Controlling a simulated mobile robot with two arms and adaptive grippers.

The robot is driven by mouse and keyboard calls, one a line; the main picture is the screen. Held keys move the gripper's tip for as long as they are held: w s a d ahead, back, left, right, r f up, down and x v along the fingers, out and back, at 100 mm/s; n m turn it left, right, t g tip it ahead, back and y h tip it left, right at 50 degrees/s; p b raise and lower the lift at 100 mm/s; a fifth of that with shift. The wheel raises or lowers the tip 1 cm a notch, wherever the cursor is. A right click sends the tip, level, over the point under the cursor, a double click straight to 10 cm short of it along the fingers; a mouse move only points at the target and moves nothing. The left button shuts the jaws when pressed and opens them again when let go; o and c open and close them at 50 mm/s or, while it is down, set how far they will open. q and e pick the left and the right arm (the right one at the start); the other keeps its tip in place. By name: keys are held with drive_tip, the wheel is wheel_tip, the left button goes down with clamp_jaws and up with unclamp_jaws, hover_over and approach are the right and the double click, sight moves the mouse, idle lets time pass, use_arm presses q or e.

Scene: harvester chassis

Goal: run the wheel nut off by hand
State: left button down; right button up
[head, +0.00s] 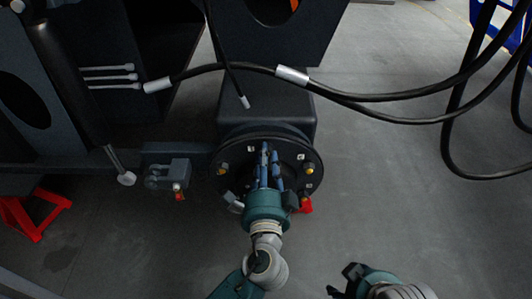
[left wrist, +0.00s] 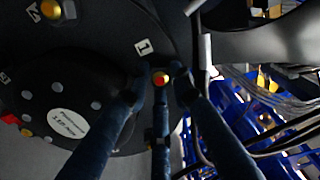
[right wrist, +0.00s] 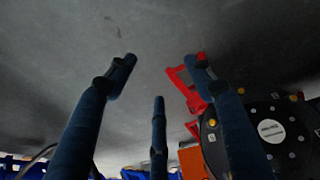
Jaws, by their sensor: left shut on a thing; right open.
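The dark round wheel hub (head: 235,150) faces me, with numbered labels and several yellow nuts around its rim. My left gripper (head: 265,152) reaches over the hub face to its upper edge. In the left wrist view its fingers close around a yellow and red wheel nut (left wrist: 160,78) beside the label 1 (left wrist: 142,47). In the head view the fingers hide that nut. Another nut (left wrist: 51,9) sits by another label. My right gripper (head: 342,281) is open and empty, low and right of the hub.
Black hoses (head: 400,97) hang across the upper right. A red stand (head: 32,212) is on the floor at the left, and a red part (right wrist: 187,88) shows by the hub in the right wrist view. The floor right of the hub is clear.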

use_arm(q)
drive_tip(key=shift+s+f+n+b, duration=0.1)
drive_tip(key=shift+f+n+b, duration=0.1)
drive_tip(key=shift+n+b, duration=0.85)
drive_tip(key=c, duration=1.7)
unclamp_jaws()
drive_tip(key=shift+c, duration=0.2)
drive_tip(key=o, duration=0.3)
drive_tip(key=shift+r+n, duration=0.15)
drive_tip(key=shift+n, duration=0.1)
use_arm(e)
drive_tip(key=w+a+r+t, duration=0.2)
drive_tip(key=w+r+t, duration=0.1)
drive_tip(key=w, duration=0.3)
drive_tip(key=w+a+r+t+y, duration=0.1)
drive_tip(key=w+a+r+t, duration=0.1)
drive_tip(key=w+r+t, duration=0.1)
drive_tip(key=w+r, duration=0.1)
drive_tip(key=w, duration=0.1)
drive_tip(key=shift+w+y, duration=0.3)
drive_tip(key=shift+w, duration=0.1)
use_arm(q)
drive_tip(key=shift+c, duration=1)
drive_tip(key=shift+s, duration=1.1)
use_arm(e)
drive_tip(key=shift+w+a+r+t, duration=0.1)
drive_tip(key=shift+w+r+t, duration=0.2)
drive_tip(key=shift+r, duration=0.05)
